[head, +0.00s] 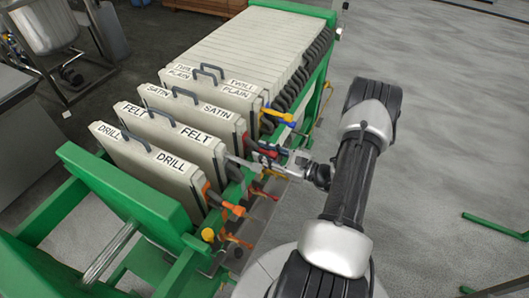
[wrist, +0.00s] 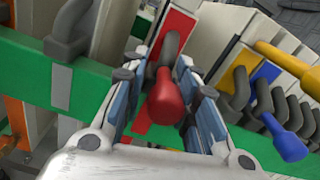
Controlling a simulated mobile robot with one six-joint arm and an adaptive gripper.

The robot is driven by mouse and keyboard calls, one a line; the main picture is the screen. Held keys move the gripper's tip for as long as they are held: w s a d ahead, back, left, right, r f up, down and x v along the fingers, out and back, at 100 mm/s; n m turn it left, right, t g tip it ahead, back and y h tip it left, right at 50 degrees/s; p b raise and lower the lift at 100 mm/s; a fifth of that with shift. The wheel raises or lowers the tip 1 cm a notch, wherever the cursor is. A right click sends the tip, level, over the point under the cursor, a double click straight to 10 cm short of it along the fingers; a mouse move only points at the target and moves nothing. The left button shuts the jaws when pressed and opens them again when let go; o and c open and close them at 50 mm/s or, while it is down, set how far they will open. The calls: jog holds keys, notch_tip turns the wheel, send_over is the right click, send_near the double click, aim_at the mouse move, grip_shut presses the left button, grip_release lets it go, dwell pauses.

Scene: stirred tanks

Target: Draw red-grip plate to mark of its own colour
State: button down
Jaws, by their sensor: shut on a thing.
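The red grip (wrist: 166,98) sits between the two fingers of my gripper (wrist: 164,84) in the wrist view, and my gripper is shut on it. It is on the side arm of a pale plate with a red patch (wrist: 174,28). In the head view this looks like the SATIN plate (head: 195,118), with the red grip (head: 268,153) at its right edge and my gripper (head: 262,158) there. A small red area (wrist: 140,120) shows on the green rail (wrist: 100,95) beside my left finger; a finger partly hides it.
The FELT plate (head: 170,138) and DRILL plate (head: 145,170) stand apart nearer the front; an orange grip (head: 235,209) is on DRILL. Behind SATIN, a close pack of plates (head: 250,45) begins, with yellow (wrist: 285,62) and blue (wrist: 290,145) grips close to my gripper. Gaps separate the front plates.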

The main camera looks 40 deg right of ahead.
jog(key=shift+d+r, duration=0.1)
jog(key=shift+d, duration=0.1)
jog(key=shift+w+d, duration=0.25)
jog(key=shift+d, duration=0.25)
jog(key=c, duration=1.4)
grip_release()
jog(key=shift+a, duration=0.1)
jog(key=shift+o, duration=0.2)
jog(key=shift+s, duration=0.15)
jog(key=v, duration=1.1)
jog(key=shift+s, duration=0.4)
